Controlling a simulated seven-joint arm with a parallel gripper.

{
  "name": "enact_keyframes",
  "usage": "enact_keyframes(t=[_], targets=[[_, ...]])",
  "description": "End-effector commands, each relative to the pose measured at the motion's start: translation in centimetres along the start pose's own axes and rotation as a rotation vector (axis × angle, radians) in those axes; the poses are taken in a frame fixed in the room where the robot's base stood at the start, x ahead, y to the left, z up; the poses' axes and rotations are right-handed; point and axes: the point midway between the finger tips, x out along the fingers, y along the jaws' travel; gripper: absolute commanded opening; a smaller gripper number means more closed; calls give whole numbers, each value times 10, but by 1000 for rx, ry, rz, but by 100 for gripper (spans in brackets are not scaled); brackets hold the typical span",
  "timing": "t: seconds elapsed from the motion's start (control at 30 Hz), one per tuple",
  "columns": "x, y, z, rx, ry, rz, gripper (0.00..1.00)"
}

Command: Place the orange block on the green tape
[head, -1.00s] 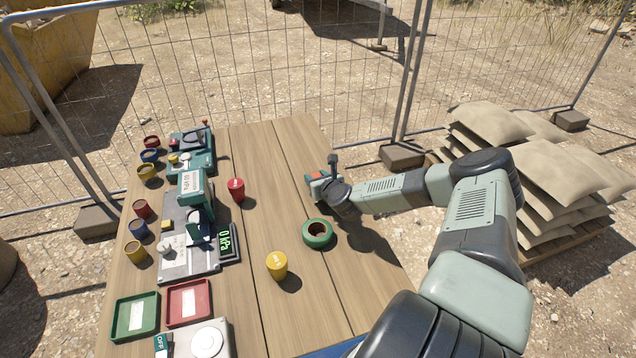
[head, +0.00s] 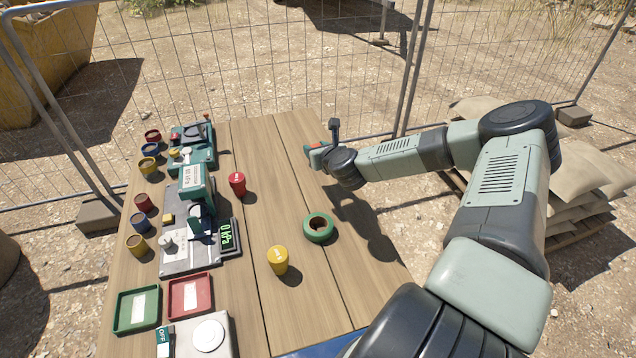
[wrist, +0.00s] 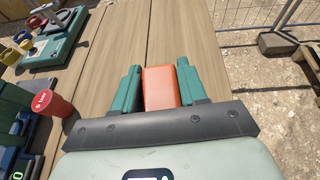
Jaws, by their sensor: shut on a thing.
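The orange block (wrist: 161,87) sits between the two green fingers of my gripper (wrist: 160,88) in the wrist view, with a finger against each side. The green tape (head: 318,228) is a ring lying flat on the table, nearer the camera than my gripper. Its hollow middle is bare.
Machines, small cups, a green tray (head: 136,310) and a red tray (head: 190,297) fill the left side. A wire fence stands behind the table.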

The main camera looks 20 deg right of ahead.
Motion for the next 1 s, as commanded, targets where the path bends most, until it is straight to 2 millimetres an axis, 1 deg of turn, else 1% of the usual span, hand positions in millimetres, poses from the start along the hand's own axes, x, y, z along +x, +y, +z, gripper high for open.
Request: enact_keyframes(t=[0.07, 0.17, 0.3, 0.4, 0.5, 0.6, 0.67, 0.73, 0.9, 1.0], targets=[[-15, 13, -1, -4, 2, 1, 11], [-42, 31, -8, -3, 4, -9, 11], [-88, 52, -20, 5, 4, -31, 11], [-120, 60, -25, 14, 4, -49, 11], [-145, 65, -28, 23, 3, -64, 11], [-160, 68, -30, 31, 2, -74, 11], [-164, 68, -35, 34, 3, -78, 11], [-163, 69, -45, 36, 4, -80, 11], [-150, 69, -74, 36, 2, -81, 11], [-146, 68, -85, 35, 1, -81, 11]])
